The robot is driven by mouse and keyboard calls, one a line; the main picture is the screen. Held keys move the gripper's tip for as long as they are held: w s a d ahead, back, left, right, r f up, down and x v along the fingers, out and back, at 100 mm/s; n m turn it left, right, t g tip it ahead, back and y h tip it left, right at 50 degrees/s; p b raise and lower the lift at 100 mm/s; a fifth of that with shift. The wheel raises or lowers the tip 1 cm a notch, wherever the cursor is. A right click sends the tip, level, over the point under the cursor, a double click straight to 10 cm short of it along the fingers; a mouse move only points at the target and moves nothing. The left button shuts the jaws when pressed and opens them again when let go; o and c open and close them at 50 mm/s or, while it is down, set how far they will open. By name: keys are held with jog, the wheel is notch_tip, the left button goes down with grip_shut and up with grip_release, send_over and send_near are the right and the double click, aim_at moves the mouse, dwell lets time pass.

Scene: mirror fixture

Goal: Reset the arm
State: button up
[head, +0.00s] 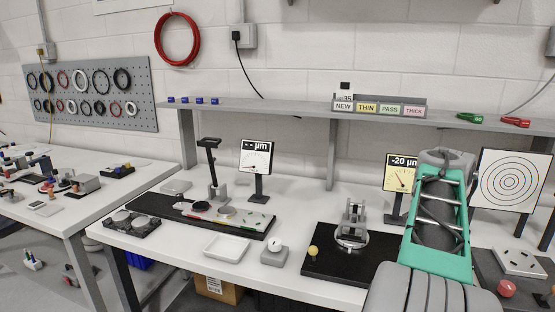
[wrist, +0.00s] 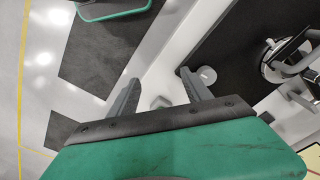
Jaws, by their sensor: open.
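My gripper (wrist: 159,77) shows in the wrist view with its two dark fingers spread apart and nothing between the tips. It hangs over the front edge of the white bench (wrist: 172,62), with the floor to the left. In the head view my green and grey arm fills the right front, and I cannot make out the fingers there. The mirror fixture (head: 352,225) stands on a black board (head: 330,268) just left of my arm. In the wrist view the fixture (wrist: 285,62) is at the right, apart from my fingers.
A gauge screen (head: 399,177) and a target board (head: 513,178) stand close behind my arm. A plate with holes (head: 519,262) and a red knob (head: 506,288) lie to its right. A white tray (head: 227,247) is farther left. A shelf (head: 300,112) runs along the back.

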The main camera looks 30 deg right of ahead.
jog(key=w+a+f+n+t+p, duration=0.1)
jog(key=w+a+n, duration=0.35)
jog(key=a, duration=0.45)
jog(key=w+a+f+n+p, duration=0.15)
jog(key=w+a+n, duration=0.3)
jog(key=a, duration=0.45)
jog(key=s+a+f+n+t+p, duration=0.1)
jog(key=a+n, duration=0.3)
jog(key=a, duration=0.6)
jog(key=a+f+n+t+p, duration=0.1)
jog(key=a+f+n, duration=0.3)
jog(key=a, duration=0.7)
jog(key=shift+s+f+y, duration=0.3)
jog(key=shift+s, duration=0.1)
